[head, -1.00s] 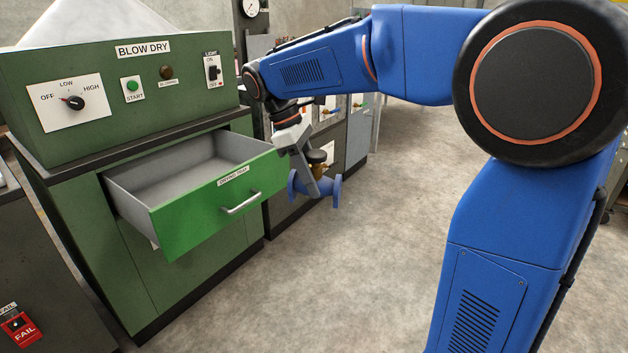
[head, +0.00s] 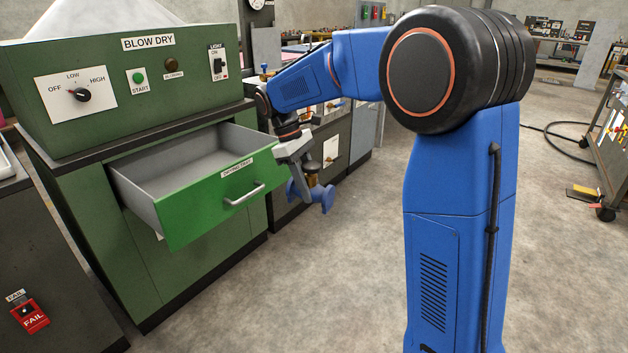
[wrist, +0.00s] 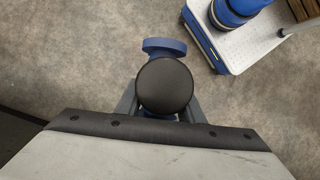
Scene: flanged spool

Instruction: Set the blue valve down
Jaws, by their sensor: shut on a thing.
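The blue valve (head: 327,200) is a flanged body with a brass-coloured neck and a dark round cap. My gripper (head: 308,184) is shut on it and holds it in the air, just right of the open drawer's front. In the wrist view, the valve's dark round cap (wrist: 164,86) sits between the gripper's fingers (wrist: 160,108). One blue flange (wrist: 164,47) sticks out beyond the cap. The cap hides most of the valve body there.
The green drying-tray drawer (head: 212,205) is pulled out of the blow-dry cabinet (head: 100,240) and looks empty. A dark bench (head: 345,150) stands behind. A red FAIL box (head: 30,317) is at lower left. Open concrete floor (head: 300,300) lies in front. A cart (head: 610,140) stands far right.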

